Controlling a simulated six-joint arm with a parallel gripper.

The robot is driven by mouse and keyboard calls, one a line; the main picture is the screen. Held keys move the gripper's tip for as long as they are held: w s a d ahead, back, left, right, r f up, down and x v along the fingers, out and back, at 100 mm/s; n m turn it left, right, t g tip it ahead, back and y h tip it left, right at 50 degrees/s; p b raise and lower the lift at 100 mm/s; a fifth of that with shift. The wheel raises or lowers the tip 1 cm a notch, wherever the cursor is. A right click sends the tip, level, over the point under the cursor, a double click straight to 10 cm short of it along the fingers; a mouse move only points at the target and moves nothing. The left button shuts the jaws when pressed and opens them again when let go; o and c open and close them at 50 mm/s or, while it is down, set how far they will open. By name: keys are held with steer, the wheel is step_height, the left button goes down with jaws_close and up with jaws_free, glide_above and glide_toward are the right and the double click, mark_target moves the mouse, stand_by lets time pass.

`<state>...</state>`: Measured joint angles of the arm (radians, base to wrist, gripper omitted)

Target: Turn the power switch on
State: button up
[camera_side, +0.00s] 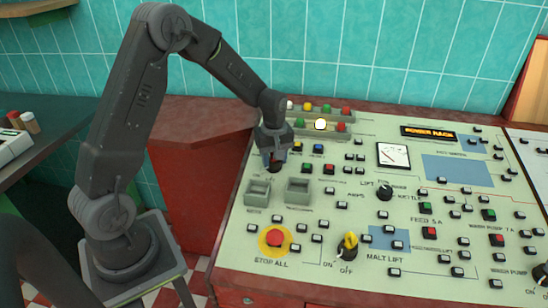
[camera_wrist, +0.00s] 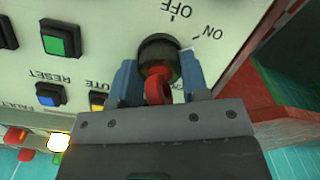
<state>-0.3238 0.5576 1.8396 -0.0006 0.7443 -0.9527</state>
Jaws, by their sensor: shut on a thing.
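The power switch (camera_wrist: 157,88) is a dark round knob with a red handle, in the wrist view at top centre. The labels OFF and ON show upside down above it and to its upper right. My gripper (camera_wrist: 160,74) has one blue-grey finger on each side of the knob and is shut on it. The red handle's rounded end points down in the wrist view; I cannot tell which label the switch is set to. In the side view my gripper (camera_side: 273,160) reaches down at the panel's upper left and hides most of the switch.
The pale control panel (camera_side: 330,245) carries many buttons close by. Green (camera_wrist: 60,38) and blue (camera_wrist: 50,94) buttons sit left of the switch in the wrist view. A red STOP ALL button (camera_side: 274,237) and a yellow-handled knob (camera_side: 349,241) are nearer the panel's front.

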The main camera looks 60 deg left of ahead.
steer(key=o, duration=0.9)
step_height(320, 180, up, 14)
steer(key=shift+f, duration=0.1)
steer(key=s+d+r+m+t, duration=0.3)
steer(key=s+d+r+m, duration=0.4)
steer(key=s+d, duration=0.25)
steer(key=s+d+m+t, duration=0.1)
steer(key=s+m, duration=0.1)
steer(key=s, duration=0.2)
steer(key=s+d+m, duration=0.2)
steer(key=s+m, duration=0.1)
steer(key=s, duration=0.1)
steer(key=s+d+m+t, duration=0.1)
steer(key=s+m, duration=0.1)
steer(key=s, duration=0.2)
steer(key=shift+s+d+f+m+t, duration=0.2)
steer(key=shift+s+d+m+t, duration=0.05)
steer(key=shift+s+m+t, duration=0.05)
